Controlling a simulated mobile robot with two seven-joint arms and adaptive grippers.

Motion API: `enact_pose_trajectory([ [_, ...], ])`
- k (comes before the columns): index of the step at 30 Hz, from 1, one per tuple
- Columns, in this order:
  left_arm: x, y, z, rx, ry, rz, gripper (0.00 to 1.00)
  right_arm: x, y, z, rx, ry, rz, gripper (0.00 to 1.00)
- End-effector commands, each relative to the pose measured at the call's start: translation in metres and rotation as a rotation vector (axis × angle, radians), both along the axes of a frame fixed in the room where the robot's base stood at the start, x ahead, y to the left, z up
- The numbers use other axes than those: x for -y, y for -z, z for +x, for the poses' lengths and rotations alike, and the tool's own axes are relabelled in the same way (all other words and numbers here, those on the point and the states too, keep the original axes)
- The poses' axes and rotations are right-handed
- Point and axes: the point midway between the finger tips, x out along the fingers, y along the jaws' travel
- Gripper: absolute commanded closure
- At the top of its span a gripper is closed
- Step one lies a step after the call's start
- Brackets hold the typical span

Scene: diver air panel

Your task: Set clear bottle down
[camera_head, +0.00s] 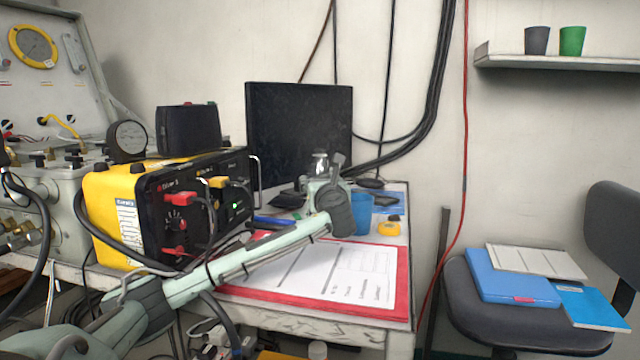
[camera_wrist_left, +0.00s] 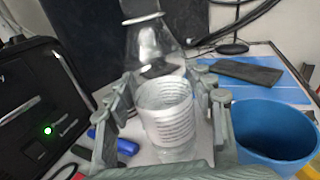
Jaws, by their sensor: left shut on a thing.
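The clear bottle (camera_wrist_left: 168,112) stands roughly upright between the fingers of my left gripper (camera_wrist_left: 162,92) in the left wrist view. In the head view only the bottle's top (camera_head: 320,160) shows above my left gripper (camera_head: 322,190), whose wrist hides the rest. The bottle is over the desk (camera_head: 372,338), in front of the monitor. I cannot tell whether its base touches the desk. My right gripper is not in view.
A blue cup (camera_head: 361,214) stands just right of the gripper, with a yellow item (camera_head: 388,228) nearby. A red-edged sheet (camera_head: 330,275) covers the desk's front. A yellow-black box (camera_head: 165,205) stands left, and a dark monitor (camera_head: 298,130) behind. Dark flat items lie near the cup.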

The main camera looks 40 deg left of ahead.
Motion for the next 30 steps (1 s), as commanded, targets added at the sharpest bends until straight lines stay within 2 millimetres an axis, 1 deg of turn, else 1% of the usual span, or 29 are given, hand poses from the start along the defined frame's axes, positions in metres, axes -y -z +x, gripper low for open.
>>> enact_pose_trajectory([
  [3,0.000,-0.001,0.000,0.003,0.000,0.001,0.82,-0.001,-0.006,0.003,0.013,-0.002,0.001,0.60],
  [10,0.000,0.002,0.000,0.002,0.000,0.001,0.82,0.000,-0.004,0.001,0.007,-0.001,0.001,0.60],
  [11,0.000,0.002,0.000,0.001,0.000,0.000,0.44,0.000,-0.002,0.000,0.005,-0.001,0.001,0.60],
  [15,0.000,0.002,0.000,0.001,0.000,0.000,0.27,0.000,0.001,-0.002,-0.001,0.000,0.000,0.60],
  [26,0.000,-0.001,0.000,0.004,0.000,0.000,0.26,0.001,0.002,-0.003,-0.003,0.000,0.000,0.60],
  [30,0.014,0.000,-0.010,0.002,0.003,0.001,0.26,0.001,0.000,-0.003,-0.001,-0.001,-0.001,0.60],
])
